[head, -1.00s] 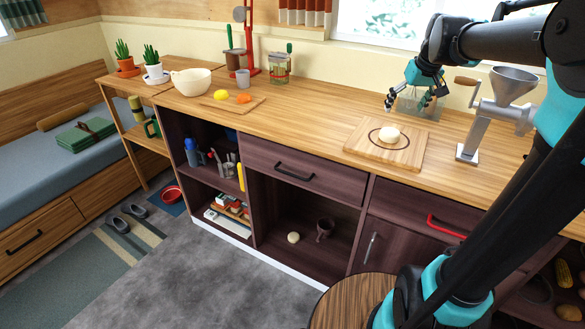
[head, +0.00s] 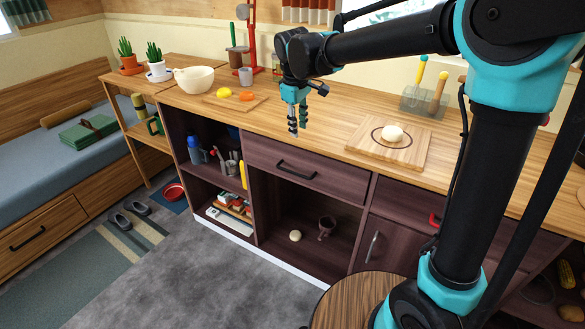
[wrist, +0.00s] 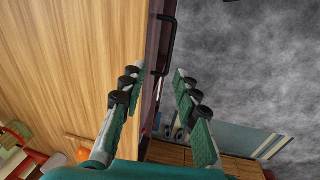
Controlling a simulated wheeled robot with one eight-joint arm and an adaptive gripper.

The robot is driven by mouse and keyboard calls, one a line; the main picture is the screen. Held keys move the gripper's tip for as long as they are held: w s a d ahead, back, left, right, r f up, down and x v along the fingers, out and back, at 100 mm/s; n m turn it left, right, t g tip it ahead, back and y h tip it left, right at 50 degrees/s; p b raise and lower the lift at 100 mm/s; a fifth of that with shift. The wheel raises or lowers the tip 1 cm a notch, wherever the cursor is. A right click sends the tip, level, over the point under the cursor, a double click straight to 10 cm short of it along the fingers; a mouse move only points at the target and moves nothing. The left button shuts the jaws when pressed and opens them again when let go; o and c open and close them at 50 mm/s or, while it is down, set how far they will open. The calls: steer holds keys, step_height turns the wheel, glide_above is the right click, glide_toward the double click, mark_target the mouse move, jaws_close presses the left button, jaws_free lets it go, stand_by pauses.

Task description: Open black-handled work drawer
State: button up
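The work drawer (head: 270,163) is a dark purple-brown front below the counter's front edge, with a black bar handle (head: 296,171). The drawer is closed. My gripper (head: 294,125) hangs fingers-down above the counter's front edge, higher than the handle and apart from it. In the wrist view my gripper (wrist: 159,74) has its two green-padded fingers spread, with nothing between them. The black handle (wrist: 167,45) shows there beyond the fingertips, on the edge-on drawer front.
A drawer with a red handle (head: 434,220) is to the right, partly behind my arm. On the counter (head: 330,117) are a round-marked board (head: 365,150) with a pale ball, and a cutting board (head: 223,104) with yellow and orange items. An open shelf (head: 280,240) lies below the drawer.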

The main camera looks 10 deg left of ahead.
steer(key=s+a+n, duration=0.1)
steer(key=s+a, duration=0.1)
steer(key=a, duration=0.1)
glide_toward(293, 172)
steer(key=f, duration=0.2)
steer(key=w+f, duration=0.1)
steer(key=f, duration=0.4)
steer(key=shift+w+f, duration=0.3)
jaws_close()
